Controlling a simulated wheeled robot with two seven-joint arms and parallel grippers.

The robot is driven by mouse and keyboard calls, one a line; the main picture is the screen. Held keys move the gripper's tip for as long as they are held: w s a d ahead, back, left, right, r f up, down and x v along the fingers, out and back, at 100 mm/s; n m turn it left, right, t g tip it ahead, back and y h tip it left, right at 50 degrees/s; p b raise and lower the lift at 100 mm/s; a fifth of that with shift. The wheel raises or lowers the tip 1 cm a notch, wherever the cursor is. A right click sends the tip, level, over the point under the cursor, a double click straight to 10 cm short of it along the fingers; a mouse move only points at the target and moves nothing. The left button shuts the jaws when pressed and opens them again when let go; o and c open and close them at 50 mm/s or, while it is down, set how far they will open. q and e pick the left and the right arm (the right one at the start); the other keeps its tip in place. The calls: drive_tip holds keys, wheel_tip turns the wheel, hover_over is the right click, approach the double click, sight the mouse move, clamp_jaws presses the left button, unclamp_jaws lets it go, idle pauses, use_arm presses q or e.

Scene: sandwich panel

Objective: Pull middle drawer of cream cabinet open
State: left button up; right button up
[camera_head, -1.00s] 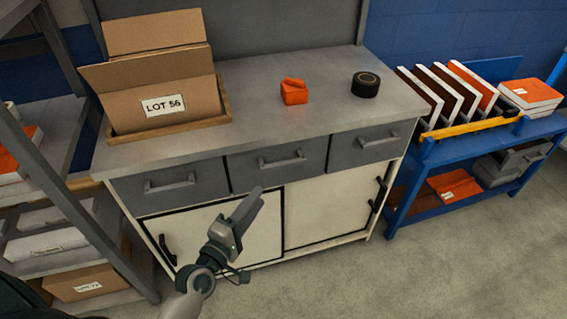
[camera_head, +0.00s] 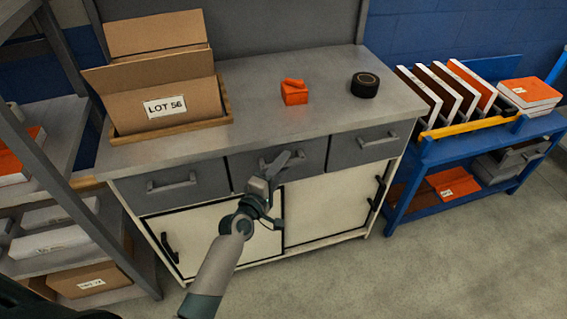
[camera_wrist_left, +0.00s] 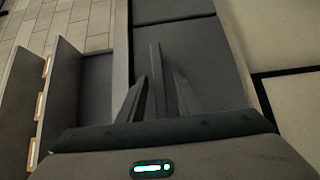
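The cream cabinet (camera_head: 334,205) has a row of grey drawers above cream sliding doors. Its middle drawer (camera_head: 315,155) is shut, its front flush with its neighbours, and it fills much of the left wrist view (camera_wrist_left: 185,40). My left gripper (camera_head: 283,163) is in front of this drawer and hides most of its bar handle (camera_head: 264,163). In the left wrist view my left gripper (camera_wrist_left: 157,88) has its fingers apart, with the handle (camera_wrist_left: 156,65) showing between them. Contact cannot be told. My right gripper is not in view.
On the cabinet top are a cardboard box (camera_head: 150,107) in a wooden tray, an orange item (camera_head: 294,95) and a black tape roll (camera_head: 365,85). A blue bench (camera_head: 465,150) stands right, a grey shelf rack (camera_head: 75,210) left. The floor in front is clear.

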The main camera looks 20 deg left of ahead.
use_arm(q)
drive_tip(key=shift+w+d, duration=0.1)
drive_tip(key=shift+w, duration=0.15)
clamp_jaws()
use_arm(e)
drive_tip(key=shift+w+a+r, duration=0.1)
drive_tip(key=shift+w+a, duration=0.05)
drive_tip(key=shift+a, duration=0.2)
use_arm(q)
drive_tip(key=shift+s, duration=0.1)
